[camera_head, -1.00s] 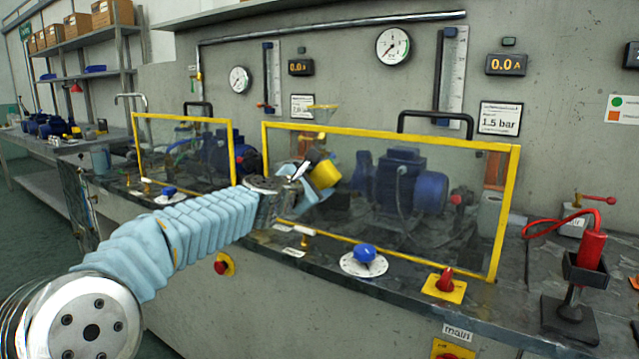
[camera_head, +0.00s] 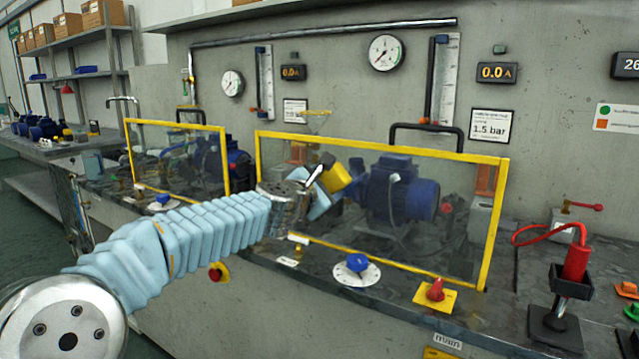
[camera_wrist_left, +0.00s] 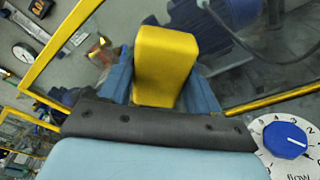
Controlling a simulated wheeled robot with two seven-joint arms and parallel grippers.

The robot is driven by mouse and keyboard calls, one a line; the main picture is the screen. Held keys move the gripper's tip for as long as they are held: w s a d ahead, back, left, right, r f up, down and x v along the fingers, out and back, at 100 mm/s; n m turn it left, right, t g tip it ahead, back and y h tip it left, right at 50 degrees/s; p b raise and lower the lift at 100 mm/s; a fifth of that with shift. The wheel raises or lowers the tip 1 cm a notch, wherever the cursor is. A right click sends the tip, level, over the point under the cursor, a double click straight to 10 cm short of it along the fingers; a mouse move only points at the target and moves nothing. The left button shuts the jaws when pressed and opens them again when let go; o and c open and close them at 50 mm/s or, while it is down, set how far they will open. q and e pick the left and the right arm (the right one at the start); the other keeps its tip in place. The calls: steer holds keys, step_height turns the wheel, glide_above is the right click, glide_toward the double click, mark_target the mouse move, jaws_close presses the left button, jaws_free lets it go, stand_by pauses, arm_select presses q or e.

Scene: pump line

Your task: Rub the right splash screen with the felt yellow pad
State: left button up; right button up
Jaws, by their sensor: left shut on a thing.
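The right splash screen (camera_head: 455,215) is a clear panel in a yellow frame, standing in front of a blue pump (camera_head: 400,190). My left gripper (camera_head: 325,185) is shut on the yellow pad (camera_head: 336,178) and holds it at the left-middle part of this screen. In the left wrist view the pad (camera_wrist_left: 165,65) sits upright between the blue fingers (camera_wrist_left: 160,85), with the screen's yellow frame around it. I cannot tell whether the pad touches the panel. My right gripper is in neither view.
A blue flow knob (camera_head: 357,265) and a red switch on a yellow plate (camera_head: 436,292) sit on the ledge before the screen. A red tool in a black stand (camera_head: 573,275) is at the right. A smaller yellow-framed screen (camera_head: 178,125) stands to the left.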

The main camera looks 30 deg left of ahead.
mark_target(360, 187)
arm_select(q)
steer(key=shift+s+d+p, duration=0.15)
steer(key=shift+d+p, duration=0.1)
steer(key=shift+d, duration=1.25)
steer(key=shift+s+d+p, duration=0.1)
steer(key=shift+d+p, duration=0.15)
steer(key=shift+d, duration=1.55)
steer(key=a+b, duration=0.2)
steer(key=a, duration=0.9)
steer(key=shift+w, duration=0.45)
steer(key=shift+a, duration=0.1)
steer(key=shift+s, duration=0.1)
steer(key=shift+s+a+b, duration=0.2)
steer(key=shift+s+b, duration=0.25)
steer(key=shift+s, duration=2.4)
